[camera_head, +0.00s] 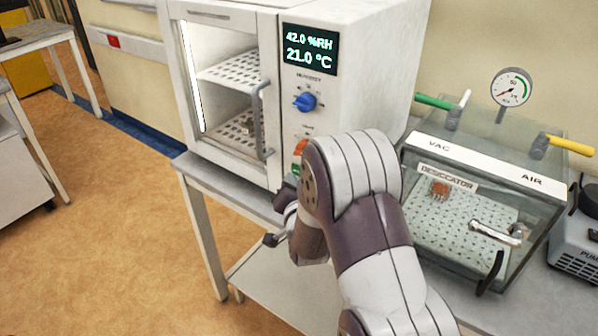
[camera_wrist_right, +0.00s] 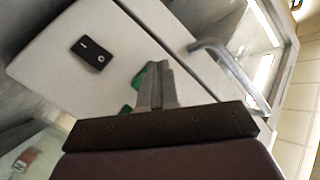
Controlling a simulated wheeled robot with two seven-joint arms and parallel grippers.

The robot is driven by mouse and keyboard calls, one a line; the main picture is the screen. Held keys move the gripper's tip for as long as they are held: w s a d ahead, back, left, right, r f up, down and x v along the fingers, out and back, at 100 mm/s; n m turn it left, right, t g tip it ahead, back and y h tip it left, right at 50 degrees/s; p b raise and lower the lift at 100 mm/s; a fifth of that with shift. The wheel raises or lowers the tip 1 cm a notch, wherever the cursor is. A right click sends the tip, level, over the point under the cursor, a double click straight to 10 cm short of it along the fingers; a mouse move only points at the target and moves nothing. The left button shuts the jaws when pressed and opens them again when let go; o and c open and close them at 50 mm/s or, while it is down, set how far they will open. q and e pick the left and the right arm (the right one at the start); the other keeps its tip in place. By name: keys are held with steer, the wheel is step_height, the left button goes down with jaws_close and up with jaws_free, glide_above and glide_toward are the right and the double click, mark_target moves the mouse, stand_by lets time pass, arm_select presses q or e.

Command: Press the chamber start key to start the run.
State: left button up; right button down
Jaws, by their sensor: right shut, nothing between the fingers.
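The white test chamber (camera_head: 340,30) stands on the bench with its display (camera_head: 309,50) reading 42.0 %RH and 21.0 °C. A green key (camera_head: 296,169) shows as a sliver low on its front panel, below an orange-red control (camera_head: 301,147); my right arm covers most of that area. In the right wrist view, green parts (camera_wrist_right: 137,80) show just left of and behind the fingers of my right gripper (camera_wrist_right: 156,68). The fingers are shut and empty, pointing at the panel. I cannot tell whether they touch the green key. My left gripper is out of view.
The chamber's glass door is closed, with its handle (camera_head: 263,120) beside the panel; a blue knob (camera_head: 304,102) sits below the display. A black rocker switch (camera_wrist_right: 91,51) shows in the wrist view. A glass desiccator (camera_head: 425,262) stands close on the right, with a pump (camera_head: 580,255) beyond.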

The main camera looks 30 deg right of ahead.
steer(key=shift+d, duration=0.15)
steer(key=shift+w+d, duration=0.15)
steer(key=shift+d, duration=0.1)
steer(key=shift+w+d+b, duration=0.1)
steer(key=shift+d+b, duration=0.2)
stand_by(0.6)
steer(key=shift+a, duration=0.1)
steer(key=shift+s+a, duration=0.3)
steer(key=shift+a, duration=0.3)
steer(key=shift+s+a, duration=0.3)
steer(key=shift+a, duration=0.45)
steer(key=shift+s+a, duration=0.35)
steer(key=shift+a, duration=0.45)
steer(key=shift+s+a, duration=0.3)
steer(key=shift+a, duration=0.45)
